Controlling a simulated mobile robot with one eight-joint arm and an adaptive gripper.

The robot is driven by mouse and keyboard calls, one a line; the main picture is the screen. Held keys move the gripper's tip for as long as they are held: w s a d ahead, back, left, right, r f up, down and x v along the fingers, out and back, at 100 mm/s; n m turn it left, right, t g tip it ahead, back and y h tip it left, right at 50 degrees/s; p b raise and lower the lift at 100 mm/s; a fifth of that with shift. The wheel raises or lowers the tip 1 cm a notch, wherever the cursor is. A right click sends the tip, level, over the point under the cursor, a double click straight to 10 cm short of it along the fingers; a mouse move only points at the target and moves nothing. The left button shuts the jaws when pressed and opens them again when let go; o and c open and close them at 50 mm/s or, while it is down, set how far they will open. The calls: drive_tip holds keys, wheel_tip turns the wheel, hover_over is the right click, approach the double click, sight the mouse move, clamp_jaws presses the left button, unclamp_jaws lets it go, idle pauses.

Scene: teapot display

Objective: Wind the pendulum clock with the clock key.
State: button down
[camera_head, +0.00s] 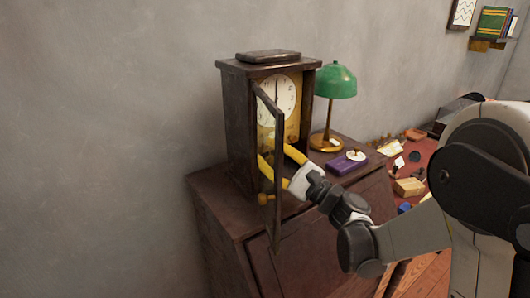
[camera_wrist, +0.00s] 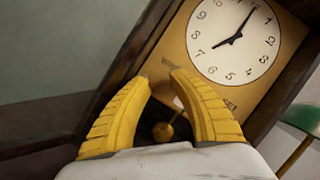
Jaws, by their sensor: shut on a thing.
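The pendulum clock (camera_head: 239,125) stands upright on the brown cabinet, its narrow glazed door (camera_head: 278,165) swung open toward me. Its white dial (camera_wrist: 235,40) and gold face plate, with lettering, show in the wrist view. My gripper (camera_head: 275,153) has yellow fingers that reach inside the open case below the dial. In the wrist view the fingertips (camera_wrist: 161,78) are bent inward before the plate, with a gap between them. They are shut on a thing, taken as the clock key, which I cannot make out. A round brass piece (camera_wrist: 163,131), perhaps the pendulum, shows between the fingers.
A green-shaded lamp (camera_head: 336,82) stands right of the clock. A purple box (camera_head: 347,163) and a small white dish (camera_head: 356,155) lie on the cabinet top (camera_head: 215,205). The open door stands close beside my fingers. Several small items lie on a red surface at the right.

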drive_tip(key=c, duration=1.1)
unclamp_jaws()
drive_tip(key=shift+o, duration=0.2)
drive_tip(key=shift+d+f, duration=0.1)
drive_tip(key=v, duration=0.8)
drive_tip(key=shift+c, duration=0.5)
